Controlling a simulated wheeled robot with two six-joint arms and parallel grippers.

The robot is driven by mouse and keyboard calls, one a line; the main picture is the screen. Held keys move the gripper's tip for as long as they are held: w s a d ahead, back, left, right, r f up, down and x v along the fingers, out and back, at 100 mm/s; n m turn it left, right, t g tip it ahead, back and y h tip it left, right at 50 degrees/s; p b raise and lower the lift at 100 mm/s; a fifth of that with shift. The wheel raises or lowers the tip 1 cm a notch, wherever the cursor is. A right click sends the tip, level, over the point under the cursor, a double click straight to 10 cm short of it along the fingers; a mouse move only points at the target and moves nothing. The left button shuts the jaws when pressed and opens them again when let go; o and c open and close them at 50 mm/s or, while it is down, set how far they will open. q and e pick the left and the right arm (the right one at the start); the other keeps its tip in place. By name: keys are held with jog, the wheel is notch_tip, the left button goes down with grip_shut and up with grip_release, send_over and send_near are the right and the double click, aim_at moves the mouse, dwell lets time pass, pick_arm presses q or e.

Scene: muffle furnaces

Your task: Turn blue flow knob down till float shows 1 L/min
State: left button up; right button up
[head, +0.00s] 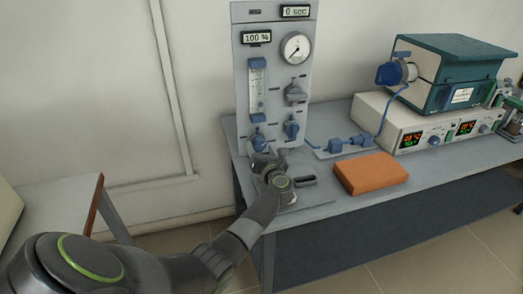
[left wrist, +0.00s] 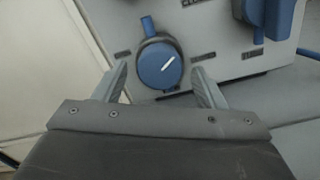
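The blue flow knob (head: 258,141) is at the lower left of the grey gas panel (head: 243,120), below the clear flow tube (head: 256,88). In the left wrist view the knob (left wrist: 160,65) is round and blue with a white pointer line slanting up to the right. My left gripper (left wrist: 160,85) is open, its two fingers apart on either side of the knob's lower part, with no clear contact. In the head view my left gripper (head: 264,160) is just below the knob. The float's reading is too small to tell. My right gripper is out of view.
A second blue knob (head: 291,130) is close on the right. A round gauge (head: 296,48) and displays are higher on the panel. An orange block (head: 370,173) lies on the bench (head: 315,206). A furnace (head: 455,75) stands at the right.

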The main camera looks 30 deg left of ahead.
pick_arm(q)
jog(key=b+v, duration=0.1)
jog(key=v, duration=1.6)
jog(key=shift+s+d, duration=0.1)
jog(key=shift+d, duration=0.1)
dwell(1.3)
